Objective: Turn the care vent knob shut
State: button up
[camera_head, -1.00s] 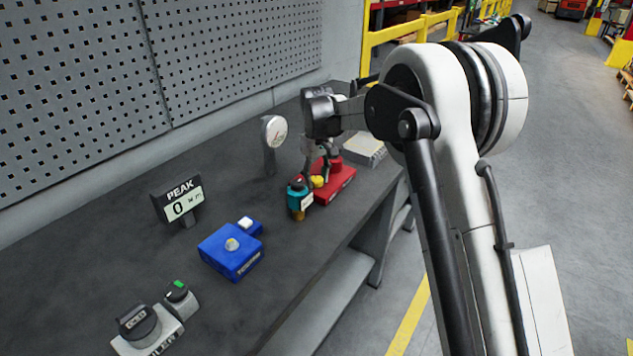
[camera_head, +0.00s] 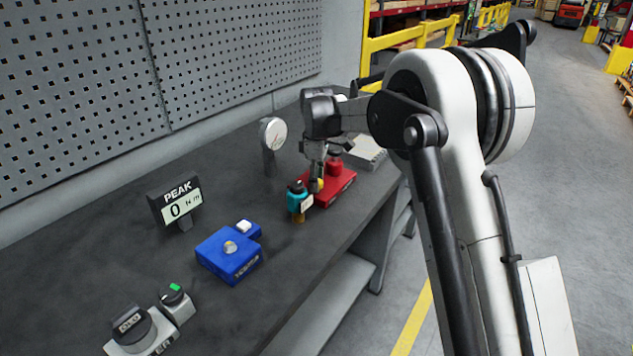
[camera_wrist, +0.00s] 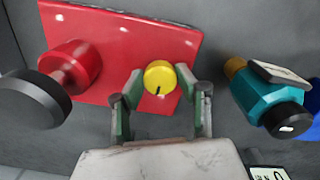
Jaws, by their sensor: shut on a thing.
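A round yellow knob (camera_wrist: 159,77) with a dark pointer line sits on the red block (camera_wrist: 120,35) in the wrist view. The pointer line runs toward the bottom of that picture, slightly left. My gripper (camera_wrist: 160,82) has one finger on each side of the knob and is shut on it. In the head view the red block (camera_head: 338,188) is on the bench, with my gripper (camera_head: 317,178) reaching down to it. The knob is mostly hidden there. Any label on the block is not readable.
A red cylinder with a black handle (camera_wrist: 35,98) stands left of the knob in the wrist view. A teal device (camera_wrist: 270,98) stands close on the right. A blue box (camera_head: 230,255), a PEAK display (camera_head: 180,205) and a gauge (camera_head: 272,133) are on the bench.

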dwell(0.3)
jog(key=o, duration=1.1)
notch_tip(320, 180, up, 12)
jog(key=shift+r, duration=0.1)
